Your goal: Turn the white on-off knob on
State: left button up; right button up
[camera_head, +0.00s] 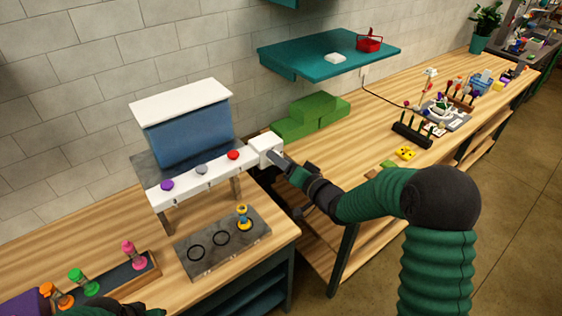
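A dispenser with a blue tank (190,135) and a white lid stands on the wooden table. Its white front bar (190,182) carries a purple knob (167,185), a pale grey knob (201,169) and a red knob (233,155). A white block (263,147) sits at the bar's right end. My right gripper (277,157) is at this block's right side. I cannot make out a separate white on-off knob; the gripper may cover it. The fingers are too small to tell open from shut. Only a bit of my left arm shows at the bottom left.
Below the bar lies a grey plate (215,258) with rings and a yellow-blue piece (243,218). A tray (145,277) with coloured bottles is at left. Green blocks (315,112) stand behind my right gripper. A teal shelf (300,62) hangs above. Flower items stand at right.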

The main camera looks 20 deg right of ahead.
jog(key=shift+f, duration=0.1)
jog(key=shift+s, duration=0.15)
jog(key=b+v, duration=0.2)
jog(key=v, duration=1.4)
jog(key=shift+s+d+b, duration=0.2)
jog(key=shift+b, duration=0.15)
jog(key=w+a+f+n+p, duration=0.1)
jog(key=w+a+n+p, duration=0.2)
jog(key=w+p, duration=0.2)
jog(key=w+a+f+n+t+p, duration=0.1)
jog(key=w+a+n+p, duration=0.2)
jog(key=w+p, duration=0.3)
jog(key=w+n, duration=0.1)
jog(key=w, duration=0.3)
jog(key=shift+w+a+h+p, duration=0.2)
jog(key=shift+h+p, duration=0.1)
jog(key=shift+h, duration=0.1)
